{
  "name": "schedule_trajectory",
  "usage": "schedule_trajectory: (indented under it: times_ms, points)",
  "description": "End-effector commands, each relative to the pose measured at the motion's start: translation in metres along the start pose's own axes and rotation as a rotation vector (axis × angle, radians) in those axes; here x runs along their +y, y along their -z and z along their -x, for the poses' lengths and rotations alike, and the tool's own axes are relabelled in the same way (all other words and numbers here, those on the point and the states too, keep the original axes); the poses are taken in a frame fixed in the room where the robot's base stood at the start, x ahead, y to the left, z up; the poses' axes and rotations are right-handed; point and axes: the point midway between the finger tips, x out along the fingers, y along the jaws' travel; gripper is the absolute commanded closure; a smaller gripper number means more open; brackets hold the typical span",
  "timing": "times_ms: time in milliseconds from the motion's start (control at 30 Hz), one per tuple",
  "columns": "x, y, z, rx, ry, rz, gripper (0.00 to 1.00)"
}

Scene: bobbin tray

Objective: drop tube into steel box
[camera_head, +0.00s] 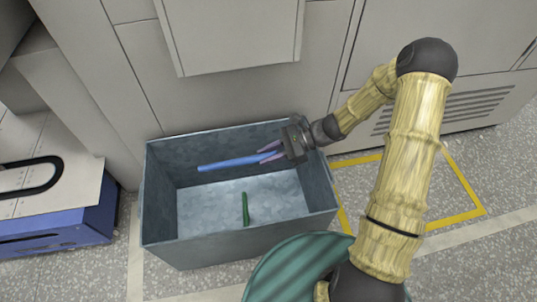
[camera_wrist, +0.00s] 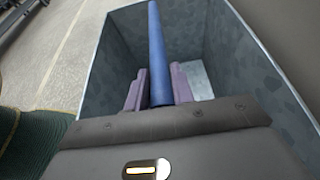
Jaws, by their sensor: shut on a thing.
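The blue tube (camera_head: 230,163) is held near its right end by my gripper (camera_head: 267,154), over the right part of the steel box. My gripper is shut on it, with one purple finger on each side. In the wrist view, the tube (camera_wrist: 157,50) runs away from my gripper (camera_wrist: 159,90) above the inside of the box. The grey steel box (camera_head: 185,252) stands on the floor, open at the top. Its walls (camera_wrist: 255,60) surround the tube in the wrist view. The tube appears apart from the box floor.
A green stick-like thing (camera_head: 245,209) is in the box. Grey cabinets (camera_head: 235,80) stand behind it. A blue unit (camera_head: 55,236) is at the left. Yellow floor lines (camera_head: 465,180) lie at the right. A green ribbed round thing (camera_head: 295,270) is in front of the box.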

Motion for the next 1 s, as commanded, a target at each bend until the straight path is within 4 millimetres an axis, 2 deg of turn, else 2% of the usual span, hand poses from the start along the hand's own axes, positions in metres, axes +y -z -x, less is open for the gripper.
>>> schedule_trajectory:
  times_ms: [267, 300, 400, 767, 867, 1000]
  points:
    - [0.000, 0.000, 0.000, 0.000, 0.000, 0.000, 0.98]
    - [0.000, 0.000, 0.000, 0.000, 0.000, 0.000, 0.70]
    - [0.000, 0.000, 0.000, 0.000, 0.000, 0.000, 0.51]
    - [0.000, 0.000, 0.003, 0.000, 0.000, 0.000, 0.51]
    - [0.000, -0.002, 0.011, 0.000, 0.001, 0.000, 0.51]
    - [-0.001, -0.003, 0.033, 0.001, 0.003, -0.001, 0.51]
